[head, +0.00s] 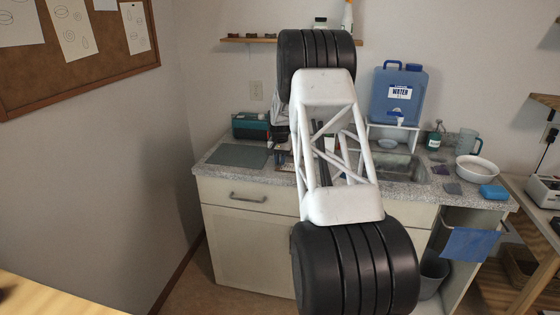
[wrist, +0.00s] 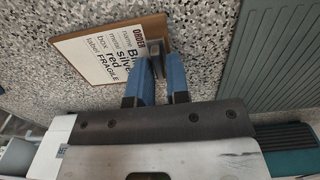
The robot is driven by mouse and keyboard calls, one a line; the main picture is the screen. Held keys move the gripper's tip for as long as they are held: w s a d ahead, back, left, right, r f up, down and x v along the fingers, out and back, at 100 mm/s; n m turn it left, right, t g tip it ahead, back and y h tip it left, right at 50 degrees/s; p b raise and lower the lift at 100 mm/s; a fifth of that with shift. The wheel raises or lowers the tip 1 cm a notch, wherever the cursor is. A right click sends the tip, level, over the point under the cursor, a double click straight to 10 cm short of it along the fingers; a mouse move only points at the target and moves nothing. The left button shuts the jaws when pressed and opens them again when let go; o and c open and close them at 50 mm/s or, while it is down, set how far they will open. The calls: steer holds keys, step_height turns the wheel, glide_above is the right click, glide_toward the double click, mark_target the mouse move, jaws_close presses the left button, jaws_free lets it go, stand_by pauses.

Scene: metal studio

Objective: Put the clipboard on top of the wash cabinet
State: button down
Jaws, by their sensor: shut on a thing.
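The clipboard is a brown board with a white printed sheet (wrist: 105,55) and a metal clip; it shows in the wrist view at upper left. My gripper (wrist: 157,72), with blue fingers, is shut on it at the clip end. The clipboard is over the speckled grey top of the wash cabinet (wrist: 205,55); I cannot tell whether it touches that top. In the head view the cream wash cabinet (head: 245,235) stands against the back wall, and my arm hides most of the gripper and the clipboard.
A ribbed grey-green mat (head: 238,155) lies on the cabinet top at left, with a teal box (head: 250,126) behind it. A sink (head: 400,168), a blue water container (head: 398,92) on a stand, a white bowl (head: 476,168) and a blue sponge (head: 493,192) are at right.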

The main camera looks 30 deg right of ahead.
steer(key=shift+f, duration=0.1)
steer(key=c, duration=1.1)
jaws_free()
step_height(320, 180, up, 12)
stand_by(0.4)
